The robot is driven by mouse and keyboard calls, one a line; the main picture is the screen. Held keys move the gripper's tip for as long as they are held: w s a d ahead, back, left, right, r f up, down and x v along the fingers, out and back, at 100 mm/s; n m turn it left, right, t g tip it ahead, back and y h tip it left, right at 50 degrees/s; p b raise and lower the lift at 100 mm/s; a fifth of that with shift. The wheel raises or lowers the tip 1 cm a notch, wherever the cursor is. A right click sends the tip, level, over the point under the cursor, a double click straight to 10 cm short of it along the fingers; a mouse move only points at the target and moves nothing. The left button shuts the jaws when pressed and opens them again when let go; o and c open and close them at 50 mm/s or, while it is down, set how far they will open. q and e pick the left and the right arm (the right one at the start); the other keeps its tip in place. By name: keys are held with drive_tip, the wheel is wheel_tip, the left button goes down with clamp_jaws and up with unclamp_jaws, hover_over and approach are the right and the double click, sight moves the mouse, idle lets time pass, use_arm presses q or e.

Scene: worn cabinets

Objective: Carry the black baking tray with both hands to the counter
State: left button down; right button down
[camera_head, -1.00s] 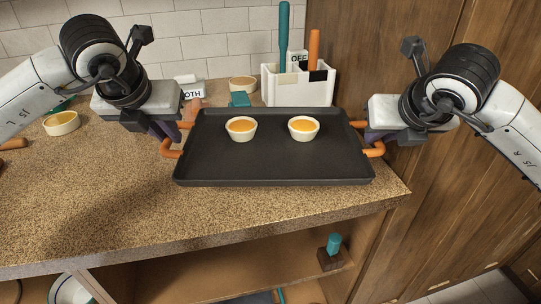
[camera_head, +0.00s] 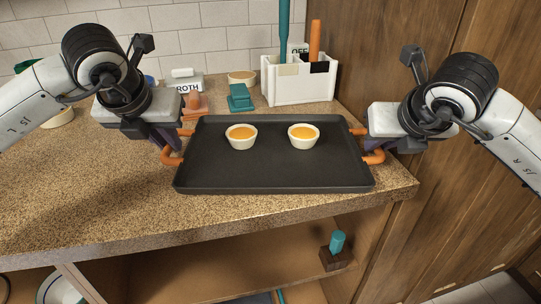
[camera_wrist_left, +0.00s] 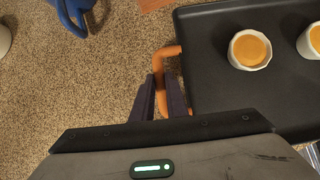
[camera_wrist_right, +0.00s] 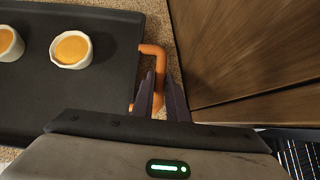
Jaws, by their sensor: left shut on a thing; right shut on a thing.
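The black baking tray (camera_head: 270,172) with orange handles is level over the right part of the counter (camera_head: 90,195); I cannot tell whether it touches the surface. Two white ramekins with orange filling stand on it, the left one (camera_head: 241,137) and the right one (camera_head: 304,137). My left gripper (camera_head: 170,150) is shut on the tray's left handle (camera_wrist_left: 160,62). My right gripper (camera_head: 373,148) is shut on the right handle (camera_wrist_right: 157,58). The fingers show around the handles in both wrist views.
Behind the tray stand a white utensil holder (camera_head: 298,82), a teal object (camera_head: 240,97) and another ramekin (camera_head: 242,77). A wooden cabinet wall (camera_head: 420,40) rises close on the right. An open shelf below holds a teal-handled block (camera_head: 337,250). The counter's left front is clear.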

use_arm(q)
drive_tip(key=shift+f, duration=0.45)
use_arm(e)
drive_tip(key=shift+w+d+f, duration=0.1)
drive_tip(key=shift+f, duration=0.3)
use_arm(q)
drive_tip(key=c, duration=1.7)
unclamp_jaws()
drive_tip(key=shift+r, duration=0.2)
drive_tip(key=shift+c, duration=0.2)
use_arm(e)
drive_tip(key=c, duration=1.7)
unclamp_jaws()
drive_tip(key=shift+r, duration=0.15)
drive_tip(key=shift+c, duration=0.2)
drive_tip(key=shift+s+r, duration=0.1)
drive_tip(key=shift+s, duration=0.1)
use_arm(q)
drive_tip(key=v, duration=1.2)
use_arm(e)
drive_tip(key=v, duration=1.1)
drive_tip(key=shift+s+r, duration=0.25)
drive_tip(key=shift+s, duration=0.05)
use_arm(q)
drive_tip(key=shift+r, duration=0.1)
use_arm(e)
drive_tip(key=shift+r, duration=0.1)
